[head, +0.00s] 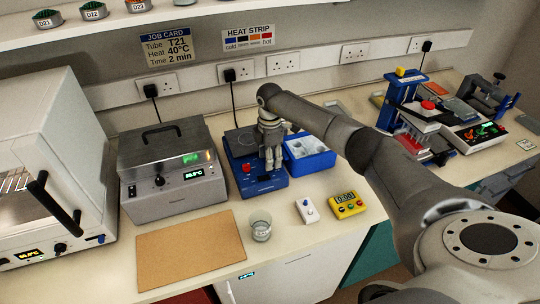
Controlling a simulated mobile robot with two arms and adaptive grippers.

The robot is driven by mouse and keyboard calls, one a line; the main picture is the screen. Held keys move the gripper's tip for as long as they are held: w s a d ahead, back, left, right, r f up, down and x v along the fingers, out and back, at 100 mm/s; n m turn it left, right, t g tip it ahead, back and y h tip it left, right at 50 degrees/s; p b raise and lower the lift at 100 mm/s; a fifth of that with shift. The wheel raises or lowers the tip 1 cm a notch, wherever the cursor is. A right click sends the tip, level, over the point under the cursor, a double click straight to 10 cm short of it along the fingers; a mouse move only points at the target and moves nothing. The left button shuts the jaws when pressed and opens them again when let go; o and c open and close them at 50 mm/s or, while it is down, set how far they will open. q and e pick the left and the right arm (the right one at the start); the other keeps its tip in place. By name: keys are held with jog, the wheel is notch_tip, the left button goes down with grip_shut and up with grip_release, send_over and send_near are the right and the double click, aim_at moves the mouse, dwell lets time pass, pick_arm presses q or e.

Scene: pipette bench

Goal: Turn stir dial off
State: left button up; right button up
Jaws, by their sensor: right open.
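The blue stirrer unit (262,187) stands on the bench in the middle of the head view, with a dark top plate. A small red knob (246,168) shows at the left of its front. My right gripper (273,164) points down over the front right of the stirrer, fingers open and close to its front face. It covers part of the unit, so a dial behind the fingers is hidden. I cannot tell whether the fingers touch a dial. My left gripper is not in view.
A grey heater box (165,170) stands left of the stirrer, and a blue bin (310,161) close on its right. In front are a glass beaker (261,232), a small white device (307,212) and a yellow timer (347,205). A brown mat (190,250) lies front left.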

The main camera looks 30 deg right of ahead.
grip_shut()
